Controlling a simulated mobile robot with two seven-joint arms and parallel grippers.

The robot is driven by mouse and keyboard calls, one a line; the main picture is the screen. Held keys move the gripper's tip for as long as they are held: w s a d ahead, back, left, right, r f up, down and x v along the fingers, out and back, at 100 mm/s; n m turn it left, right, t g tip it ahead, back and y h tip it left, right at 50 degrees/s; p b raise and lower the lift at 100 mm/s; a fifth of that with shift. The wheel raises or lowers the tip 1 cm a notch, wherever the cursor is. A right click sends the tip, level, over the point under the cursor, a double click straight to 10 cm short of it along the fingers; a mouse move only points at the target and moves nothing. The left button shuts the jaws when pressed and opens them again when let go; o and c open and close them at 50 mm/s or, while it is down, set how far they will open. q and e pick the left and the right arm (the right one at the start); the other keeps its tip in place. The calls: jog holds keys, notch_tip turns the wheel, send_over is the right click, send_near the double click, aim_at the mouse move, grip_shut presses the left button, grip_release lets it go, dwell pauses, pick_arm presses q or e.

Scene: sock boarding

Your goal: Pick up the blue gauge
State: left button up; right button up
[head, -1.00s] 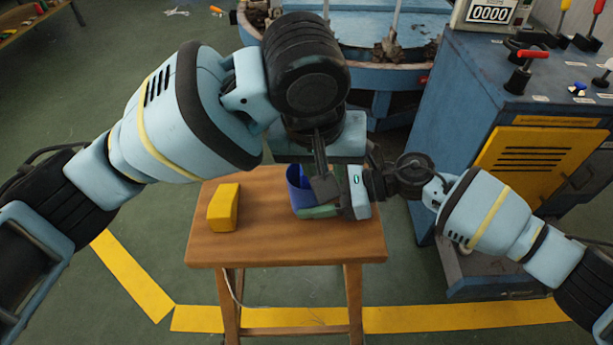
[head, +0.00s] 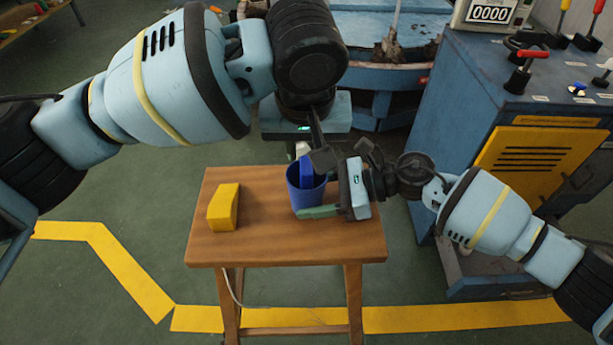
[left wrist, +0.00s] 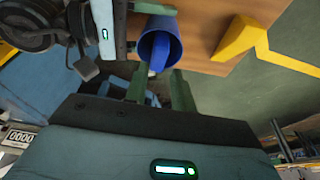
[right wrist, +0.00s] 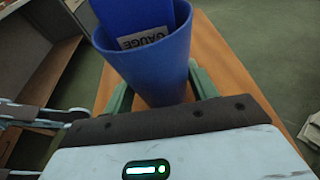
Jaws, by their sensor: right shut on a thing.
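The blue gauge (right wrist: 126,15) stands inside a blue cup (right wrist: 160,75), its upper part above the rim and a white label reading GAUGE showing in the right wrist view. In the head view the gauge (head: 307,172) and cup (head: 303,197) are at the table's right side. My right gripper (right wrist: 162,88) is shut on the cup, one finger on each side. My left gripper (left wrist: 158,92) is open and empty, its fingers apart. It is above and behind the cup, and the gauge (left wrist: 158,54) shows just beyond its fingertips in the left wrist view.
A yellow block (head: 223,207) lies on the left of the small wooden table (head: 270,245). A blue cabinet (head: 470,100) with levers and a counter stands at the right. A blue round machine (head: 375,60) is behind. The table's front is clear.

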aim_at(306, 166)
pick_arm(q)
jog(key=shift+x, duration=3.5)
jog(key=shift+s+d, duration=0.1)
jog(key=shift+s, duration=0.05)
jog(key=shift+c, duration=0.2)
grip_shut()
